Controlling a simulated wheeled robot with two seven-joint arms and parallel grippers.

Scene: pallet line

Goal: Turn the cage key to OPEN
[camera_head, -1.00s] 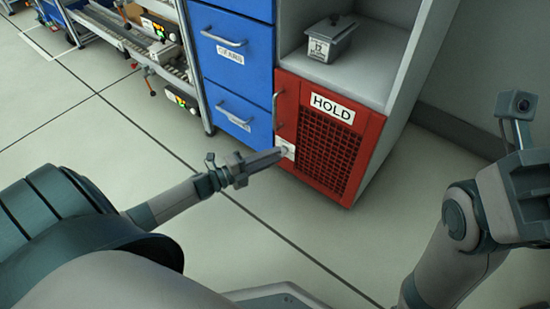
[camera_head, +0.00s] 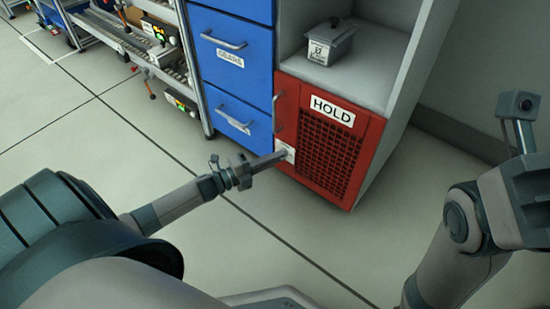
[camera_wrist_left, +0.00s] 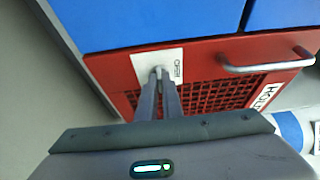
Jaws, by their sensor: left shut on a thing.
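The red cage door (camera_head: 333,143) carries a HOLD label and a dark mesh. A white key plate (camera_head: 287,154) sits at the left edge of the door. In the left wrist view the plate (camera_wrist_left: 172,56) shows the word OPEN on its right side. My left gripper (camera_head: 281,157) reaches the plate from the left. In the left wrist view its fingers are closed together on the key (camera_wrist_left: 158,72) at the plate. The fingers hide most of the key, so its exact angle is hard to tell. My right arm is at the right, but its fingertips are out of view.
Blue drawers (camera_head: 234,75) stand left of the door. A door handle (camera_wrist_left: 268,66) is close to the plate. A lidded grey box (camera_head: 331,41) rests on the shelf above the door. The floor in front is clear.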

